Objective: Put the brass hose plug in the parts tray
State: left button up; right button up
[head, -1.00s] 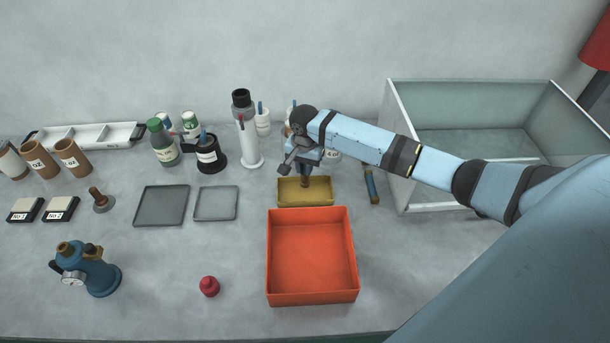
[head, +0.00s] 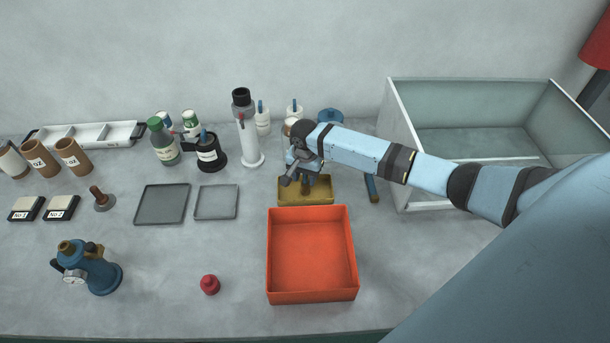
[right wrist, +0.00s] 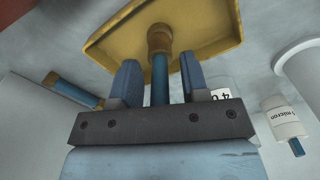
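The brass hose plug, a brown-brass end on a blue stem (right wrist: 159,78), stands upright at the shallow yellow tray (right wrist: 100,45). In the head view its brown end (head: 306,187) shows inside that tray (head: 324,199). My right gripper (right wrist: 160,75) has its two fingers on either side of the blue stem, with a visible gap on each side. In the head view my right gripper (head: 300,178) is over the left half of the tray and partly covers the plug. My left gripper is not in view.
A red-orange bin (head: 312,255) stands just in front of the yellow tray. A blue and brown rod (head: 371,188) lies to its right, beside a glass-walled case (head: 400,150). A white column (head: 248,145) and bottles stand behind left. Two grey trays (head: 162,204) lie left.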

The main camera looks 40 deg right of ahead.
notch_tip(320, 180, up, 12)
jog(key=shift+r+b, duration=0.2)
jog(key=shift+b, duration=0.25)
jog(key=shift+f, duration=0.1)
dwell(0.5)
